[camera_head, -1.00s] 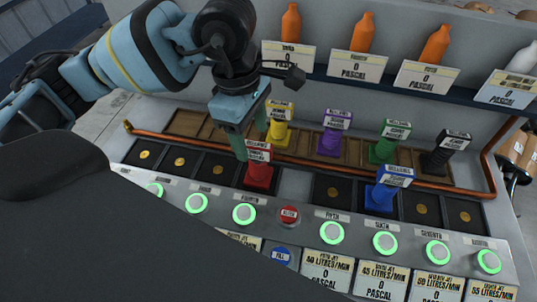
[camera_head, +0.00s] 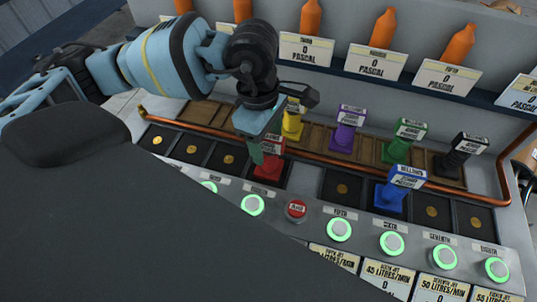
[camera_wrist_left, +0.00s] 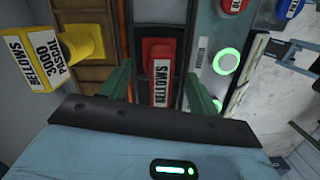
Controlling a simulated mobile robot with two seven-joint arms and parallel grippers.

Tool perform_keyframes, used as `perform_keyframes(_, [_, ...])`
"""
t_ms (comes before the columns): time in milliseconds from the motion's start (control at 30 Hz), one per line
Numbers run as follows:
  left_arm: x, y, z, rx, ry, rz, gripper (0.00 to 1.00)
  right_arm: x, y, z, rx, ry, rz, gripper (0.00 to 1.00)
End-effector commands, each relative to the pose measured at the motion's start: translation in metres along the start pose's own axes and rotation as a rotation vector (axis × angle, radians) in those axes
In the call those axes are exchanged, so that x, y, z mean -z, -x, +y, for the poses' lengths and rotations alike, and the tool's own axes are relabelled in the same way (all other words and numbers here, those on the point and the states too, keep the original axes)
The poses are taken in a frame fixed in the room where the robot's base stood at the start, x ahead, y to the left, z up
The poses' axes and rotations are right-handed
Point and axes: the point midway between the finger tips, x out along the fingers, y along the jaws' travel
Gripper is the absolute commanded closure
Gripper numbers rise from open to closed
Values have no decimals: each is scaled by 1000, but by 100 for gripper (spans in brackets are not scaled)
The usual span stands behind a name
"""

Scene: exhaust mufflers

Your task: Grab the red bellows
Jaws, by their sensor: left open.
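The red bellows (camera_head: 268,168) stands upright on a black square in the front row of the panel. My left gripper (camera_head: 257,158) is right at its top, pointing down, and hides part of its label in the head view. In the left wrist view, the red bellows (camera_wrist_left: 162,75) lies between the two green fingers of the open left gripper (camera_wrist_left: 160,88). There is a gap on each side, and I see no clear contact. My right gripper is not in view.
A yellow bellows (camera_head: 292,125) stands close behind the gripper. Purple (camera_head: 343,138), green (camera_head: 398,150) and black (camera_head: 452,165) bellows stand farther right. A blue bellows (camera_head: 390,195) is in the front row. A copper pipe (camera_head: 330,165) runs between the rows. Green-lit buttons (camera_head: 339,230) line the front.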

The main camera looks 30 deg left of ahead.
Motion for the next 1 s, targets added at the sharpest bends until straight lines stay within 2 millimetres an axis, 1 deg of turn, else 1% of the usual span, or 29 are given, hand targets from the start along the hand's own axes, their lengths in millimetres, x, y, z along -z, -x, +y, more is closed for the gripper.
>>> perform_keyframes(33, [0, -7, 0, 2, 1, 0, 39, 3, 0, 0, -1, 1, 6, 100])
perform_keyframes(100, [0, -14, 0, 0, 1, 1, 39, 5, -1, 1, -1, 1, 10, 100])
perform_keyframes(200, [0, -20, 0, 0, 1, 0, 39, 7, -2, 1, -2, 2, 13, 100])
perform_keyframes(433, [0, -22, 0, -1, 0, 0, 39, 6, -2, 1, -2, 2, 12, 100])
perform_keyframes(467, [0, -22, 0, -1, 0, 0, 42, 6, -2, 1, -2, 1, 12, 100])
perform_keyframes(900, [0, -21, 0, -1, 0, 0, 99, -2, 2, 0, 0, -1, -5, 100])
perform_keyframes(1000, [0, -21, 0, -1, 0, -1, 100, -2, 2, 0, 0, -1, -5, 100])
